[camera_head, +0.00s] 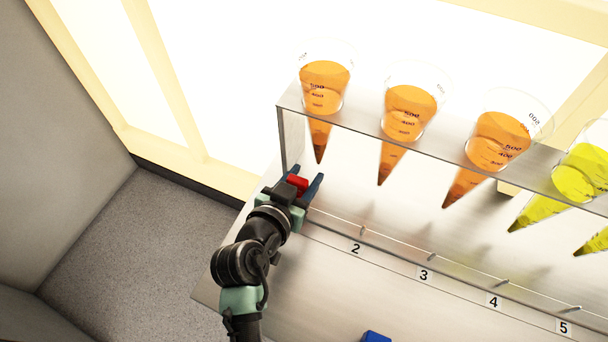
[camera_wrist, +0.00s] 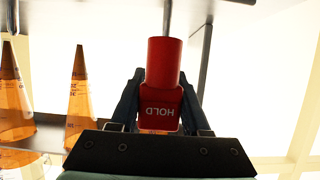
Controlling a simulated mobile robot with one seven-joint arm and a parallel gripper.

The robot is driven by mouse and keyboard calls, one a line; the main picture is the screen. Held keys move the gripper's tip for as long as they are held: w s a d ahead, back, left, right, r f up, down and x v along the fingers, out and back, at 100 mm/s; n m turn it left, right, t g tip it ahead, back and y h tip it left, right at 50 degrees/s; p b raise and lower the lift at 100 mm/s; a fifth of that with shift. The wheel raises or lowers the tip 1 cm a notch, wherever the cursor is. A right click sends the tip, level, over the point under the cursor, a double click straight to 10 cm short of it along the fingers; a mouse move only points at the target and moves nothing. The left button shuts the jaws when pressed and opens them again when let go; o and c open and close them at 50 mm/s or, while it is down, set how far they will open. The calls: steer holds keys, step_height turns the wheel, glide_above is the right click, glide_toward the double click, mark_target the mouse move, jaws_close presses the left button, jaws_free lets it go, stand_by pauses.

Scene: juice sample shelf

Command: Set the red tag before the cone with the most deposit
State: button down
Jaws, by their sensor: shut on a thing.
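My gripper (camera_head: 301,188) is shut on the red tag (camera_head: 297,183), near the left end of the rack. In the wrist view the tag (camera_wrist: 163,62) sits between the fingers, with "HOLD" upside down. Orange-filled cones hang tip down: a left one (camera_head: 324,85), a second (camera_head: 408,110) and a third (camera_head: 497,138). Yellow-green cones hang further right, one (camera_head: 585,172) and another (camera_head: 592,242), cut by the frame edge. The lower parts of the orange cones look darker, but I cannot tell the deposit levels apart.
The metal rack (camera_head: 380,137) holds the cones above a bright metal bench (camera_head: 330,275). Labels 2 (camera_head: 356,249), 3 (camera_head: 424,274), 4 (camera_head: 494,301) and 5 (camera_head: 564,327) run along its front, with small pegs behind. A blue object (camera_head: 376,337) lies at the bottom edge.

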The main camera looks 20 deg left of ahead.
steer(key=shift+f+b, duration=1.2)
steer(key=shift+f, duration=0.1)
stand_by(0.4)
steer(key=shift+c, duration=1.4)
jaws_free()
steer(key=p+v, duration=0.1)
steer(key=v, duration=1.2)
steer(key=shift+r, duration=0.1)
